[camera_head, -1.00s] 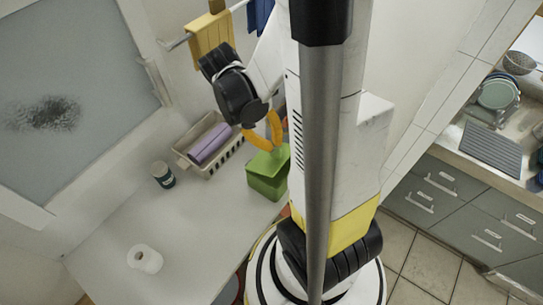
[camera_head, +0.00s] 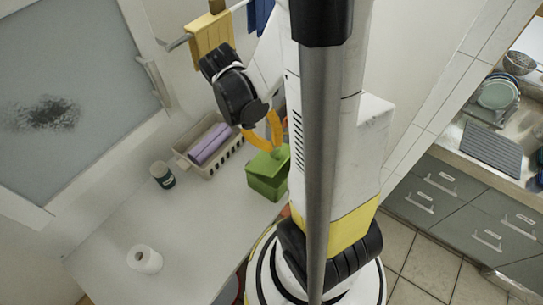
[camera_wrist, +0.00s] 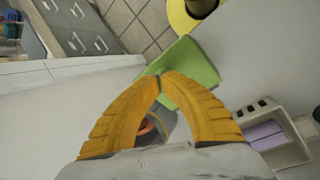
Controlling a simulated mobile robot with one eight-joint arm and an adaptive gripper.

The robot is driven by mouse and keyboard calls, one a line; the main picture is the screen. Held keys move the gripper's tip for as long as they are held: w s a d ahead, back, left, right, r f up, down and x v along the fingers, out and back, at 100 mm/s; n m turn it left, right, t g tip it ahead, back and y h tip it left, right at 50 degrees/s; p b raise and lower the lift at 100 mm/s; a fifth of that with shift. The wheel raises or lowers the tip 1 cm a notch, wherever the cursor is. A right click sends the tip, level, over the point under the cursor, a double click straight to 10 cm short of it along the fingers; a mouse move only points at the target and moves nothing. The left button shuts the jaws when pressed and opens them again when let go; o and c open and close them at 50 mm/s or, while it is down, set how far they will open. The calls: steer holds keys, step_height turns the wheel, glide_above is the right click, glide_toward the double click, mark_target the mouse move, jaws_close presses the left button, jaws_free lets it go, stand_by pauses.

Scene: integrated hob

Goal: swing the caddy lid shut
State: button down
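The green caddy (camera_head: 265,184) stands on the pale counter near its right edge, beside my column. Its lighter green lid (camera_head: 273,160) sits at the top and looks tilted; the exact angle is hard to tell. In the wrist view the lid (camera_wrist: 192,72) is a flat green panel just beyond my fingertips. My gripper (camera_head: 274,150) is at the lid, with its curved orange fingers pointing down. In the wrist view the tips of my gripper (camera_wrist: 160,78) meet, with nothing visible held between them. Whether they touch the lid is unclear.
A beige basket (camera_head: 212,160) holding a purple roll (camera_head: 209,145) stands left of the caddy. A dark cup (camera_head: 162,174) and a white paper roll (camera_head: 145,259) are on the counter. A yellow cloth (camera_head: 211,40) hangs above.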

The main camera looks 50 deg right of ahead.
mark_target(284, 161)
steer(key=shift+f, duration=0.1)
steer(key=shift+s+f+b, duration=0.85)
steer(key=shift+f+b, duration=0.2)
steer(key=shift+f, duration=0.05)
steer(key=shift+s+d+f+t, duration=0.1)
steer(key=shift+s+f+t, duration=0.75)
steer(key=shift+t, duration=0.15)
steer(key=f+t, duration=0.1)
steer(key=s+f+t+b, duration=0.1)
steer(key=shift+s+f+t, duration=0.15)
steer(key=shift+f+t, duration=0.1)
steer(key=shift+t, duration=0.15)
steer(key=shift+r, duration=0.1)
